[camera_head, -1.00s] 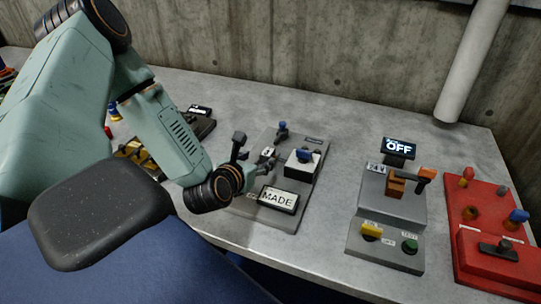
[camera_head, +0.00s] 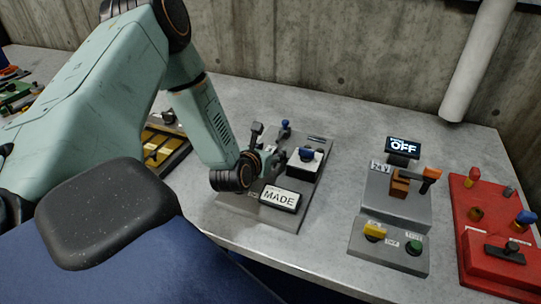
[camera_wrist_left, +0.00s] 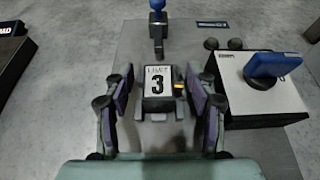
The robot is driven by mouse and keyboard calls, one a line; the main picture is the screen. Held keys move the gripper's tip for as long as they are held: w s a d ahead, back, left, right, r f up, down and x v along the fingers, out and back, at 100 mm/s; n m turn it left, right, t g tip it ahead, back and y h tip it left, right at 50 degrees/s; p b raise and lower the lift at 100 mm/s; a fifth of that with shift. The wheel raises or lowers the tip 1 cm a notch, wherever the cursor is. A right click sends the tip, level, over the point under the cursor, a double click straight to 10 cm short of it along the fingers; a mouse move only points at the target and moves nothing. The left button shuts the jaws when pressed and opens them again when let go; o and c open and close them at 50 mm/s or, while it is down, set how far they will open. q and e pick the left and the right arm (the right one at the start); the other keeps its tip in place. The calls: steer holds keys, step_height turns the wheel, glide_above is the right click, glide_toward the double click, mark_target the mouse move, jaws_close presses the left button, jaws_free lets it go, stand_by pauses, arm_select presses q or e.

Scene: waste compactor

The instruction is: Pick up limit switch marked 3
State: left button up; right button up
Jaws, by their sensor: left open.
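The limit switch marked 3 (camera_wrist_left: 158,85) is a small dark block with a white "LIMIT 3" label and a yellow part on its right side. It sits upright on a grey plate (camera_wrist_left: 235,150). My left gripper (camera_wrist_left: 160,78) is open, with one purple-padded finger on each side of the switch and a gap on both sides. In the head view my left gripper (camera_head: 266,150) is over the board with the MADE display (camera_head: 279,198), and it largely hides the switch there. My right gripper is not in view.
A blue-knobbed lever (camera_wrist_left: 157,22) stands behind the switch. A white-topped box (camera_wrist_left: 262,95) with a blue lever is close on the right. Farther right are a grey unit reading OFF (camera_head: 402,146) and a red box (camera_head: 490,262). A concrete wall (camera_head: 320,55) backs the table.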

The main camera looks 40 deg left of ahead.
arm_select(q)
steer(key=shift+s, duration=0.1)
steer(key=shift+s+a, duration=0.1)
steer(key=c, duration=0.8)
jaws_close()
steer(key=shift+w+r, duration=0.1)
steer(key=shift+w, duration=0.1)
